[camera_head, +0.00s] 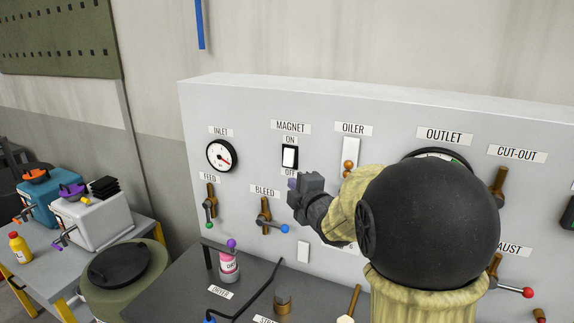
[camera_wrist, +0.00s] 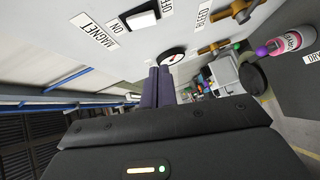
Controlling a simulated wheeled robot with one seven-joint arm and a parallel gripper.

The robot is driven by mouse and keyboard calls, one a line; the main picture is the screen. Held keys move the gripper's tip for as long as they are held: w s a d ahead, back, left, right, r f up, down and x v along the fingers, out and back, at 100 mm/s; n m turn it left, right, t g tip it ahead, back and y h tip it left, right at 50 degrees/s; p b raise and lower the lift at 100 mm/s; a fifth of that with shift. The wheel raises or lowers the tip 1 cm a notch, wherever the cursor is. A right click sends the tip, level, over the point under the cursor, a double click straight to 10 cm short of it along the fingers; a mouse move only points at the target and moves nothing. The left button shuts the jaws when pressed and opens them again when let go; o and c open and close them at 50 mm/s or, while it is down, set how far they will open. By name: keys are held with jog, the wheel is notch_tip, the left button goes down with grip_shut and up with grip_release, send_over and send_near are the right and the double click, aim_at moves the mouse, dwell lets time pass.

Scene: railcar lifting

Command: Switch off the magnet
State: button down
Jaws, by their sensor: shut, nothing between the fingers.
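The magnet switch (camera_head: 289,157) is a white rocker in a black frame on the grey panel (camera_head: 240,105). The ON label (camera_head: 290,140) is above it and the OFF label (camera_head: 289,172) below. The white paddle shows in the lower part, with black above it. In the wrist view the switch (camera_wrist: 143,18) is at the top, seen turned, with the MAGNET label (camera_wrist: 97,29) to its left. My gripper (camera_head: 292,183) is just below the switch, near the OFF label. In the wrist view its dark fingers (camera_wrist: 158,84) are together and empty, apart from the switch.
The inlet gauge (camera_head: 221,155) is left of the switch. The feed valve (camera_head: 210,204) and bleed valve (camera_head: 266,216) are lower down. The oiler (camera_head: 349,158) is to the right. A pink-labelled dryer bottle (camera_head: 229,265) stands below. My arm hides part of the outlet gauge (camera_head: 437,154).

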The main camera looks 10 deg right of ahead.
dwell(0.3)
jog(key=p, duration=0.6)
send_near(289, 157)
jog(key=w+a+f, duration=0.3)
jog(key=a, duration=0.2)
jog(key=w, duration=0.1)
jog(key=w+d+p, duration=0.1)
jog(key=w+d+f+p, duration=0.1)
jog(key=shift+w, duration=0.2)
jog(key=shift+f+b, duration=0.1)
jog(key=shift+b, duration=0.35)
